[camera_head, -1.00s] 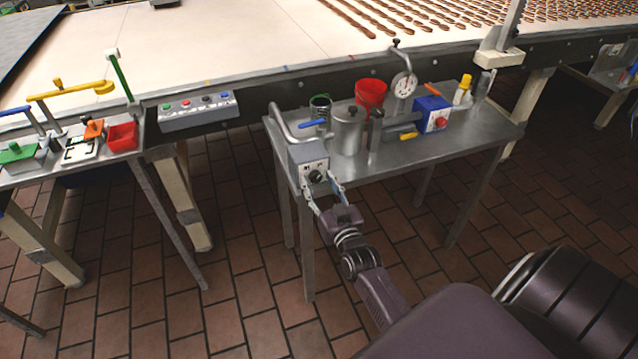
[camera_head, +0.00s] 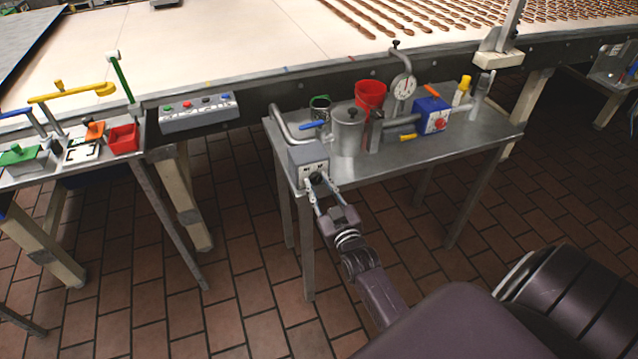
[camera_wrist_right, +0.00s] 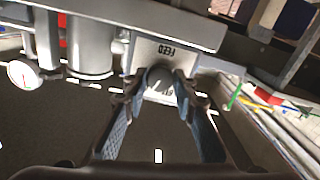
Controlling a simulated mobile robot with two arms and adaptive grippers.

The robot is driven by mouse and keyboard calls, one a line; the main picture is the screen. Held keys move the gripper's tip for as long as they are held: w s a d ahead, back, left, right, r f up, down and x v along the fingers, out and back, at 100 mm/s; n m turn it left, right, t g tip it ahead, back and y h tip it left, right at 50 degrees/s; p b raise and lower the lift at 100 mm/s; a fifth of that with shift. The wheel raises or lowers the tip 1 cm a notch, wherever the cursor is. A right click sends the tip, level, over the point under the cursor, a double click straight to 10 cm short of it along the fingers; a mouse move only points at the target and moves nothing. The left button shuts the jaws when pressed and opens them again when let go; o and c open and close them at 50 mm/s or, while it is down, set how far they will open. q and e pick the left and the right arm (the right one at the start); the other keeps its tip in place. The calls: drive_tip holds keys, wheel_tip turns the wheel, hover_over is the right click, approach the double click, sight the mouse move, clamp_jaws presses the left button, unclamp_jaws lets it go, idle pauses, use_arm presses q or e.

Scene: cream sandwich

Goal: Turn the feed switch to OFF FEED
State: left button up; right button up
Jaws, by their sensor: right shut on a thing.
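The feed switch is a grey box (camera_head: 305,158) at the near left corner of the metal side table, with a dark round knob (camera_head: 316,179) on its front. My right gripper (camera_head: 320,186) reaches it from the front and is shut on the knob. In the right wrist view the knob (camera_wrist_right: 160,78) sits between the two fingertips (camera_wrist_right: 162,88), under an upside-down FEED label (camera_wrist_right: 168,51). The knob's pointer direction cannot be made out. My left gripper is not in view.
The side table (camera_head: 460,140) also holds a metal canister (camera_head: 348,135), a red cup (camera_head: 370,95), a dial gauge (camera_head: 404,86) and a blue box (camera_head: 430,117). A control panel with coloured buttons (camera_head: 200,111) is to the left. Tiled floor is clear in front.

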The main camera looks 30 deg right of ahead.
drive_tip(key=n, duration=0.5)
drive_tip(key=shift+n+p, duration=0.3)
drive_tip(key=n, duration=0.5)
drive_tip(key=shift+n+b, duration=0.3)
drive_tip(key=shift+b, duration=0.05)
drive_tip(key=o, duration=1.2)
drive_tip(key=shift+c, duration=0.2)
drive_tip(key=v, duration=1.2)
